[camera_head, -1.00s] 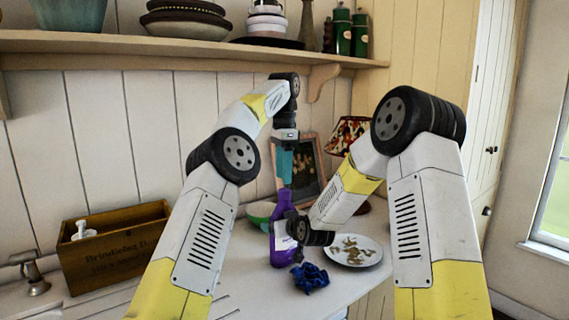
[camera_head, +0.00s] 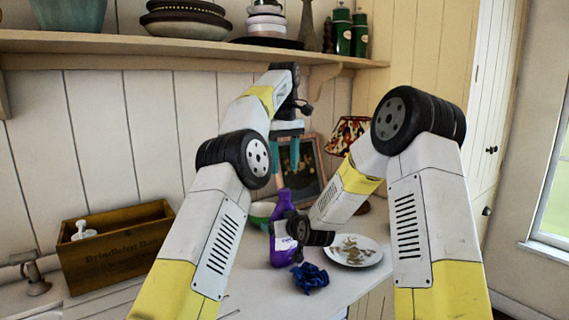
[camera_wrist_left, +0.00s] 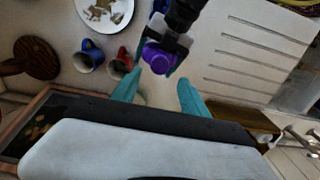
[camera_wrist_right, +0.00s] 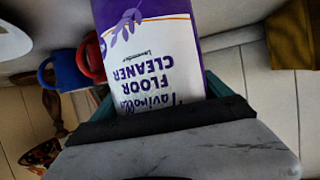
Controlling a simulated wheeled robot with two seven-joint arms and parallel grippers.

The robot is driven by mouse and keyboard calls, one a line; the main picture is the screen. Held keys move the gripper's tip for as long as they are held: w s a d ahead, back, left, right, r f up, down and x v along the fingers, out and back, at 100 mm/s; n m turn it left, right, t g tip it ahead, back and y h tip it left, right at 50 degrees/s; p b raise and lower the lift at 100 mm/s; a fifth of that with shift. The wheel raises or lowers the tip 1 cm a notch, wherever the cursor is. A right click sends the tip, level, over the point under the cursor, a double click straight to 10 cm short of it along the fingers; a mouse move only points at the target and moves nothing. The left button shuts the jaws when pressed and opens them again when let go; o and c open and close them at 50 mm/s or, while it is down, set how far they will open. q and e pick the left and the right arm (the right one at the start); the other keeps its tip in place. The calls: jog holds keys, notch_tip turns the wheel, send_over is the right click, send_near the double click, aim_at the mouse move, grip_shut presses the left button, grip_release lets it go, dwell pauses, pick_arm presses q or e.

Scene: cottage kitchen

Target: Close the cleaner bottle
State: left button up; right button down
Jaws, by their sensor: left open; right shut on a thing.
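The cleaner bottle (camera_head: 281,240) is purple with a white label and stands upright on the counter. My right gripper (camera_wrist_right: 155,92) is shut around its body, and the label fills much of the right wrist view. My left gripper (camera_head: 284,150) is open and empty above the bottle, its teal fingers apart. In the left wrist view the bottle's purple top (camera_wrist_left: 158,58) shows beyond and between the open fingertips, clear of them. Whether the cap is fully seated cannot be told.
A green bowl (camera_head: 261,211) and picture frame (camera_head: 313,172) stand behind. A blue mug (camera_wrist_left: 88,58) and red mug (camera_wrist_left: 121,64) are nearby. A wooden crate (camera_head: 115,255) stands left.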

aim_at(284, 190)
dwell(0.4)
pick_arm(q)
jog(key=shift+f, duration=4)
jog(key=shift+c, duration=0.4)
grip_shut()
jog(key=m, duration=0.6)
jog(key=shift+m, duration=0.3)
jog(key=m, duration=0.4)
jog(key=shift+m, duration=0.3)
jog(key=m, duration=0.3)
jog(key=shift+o, duration=0.9)
grip_release()
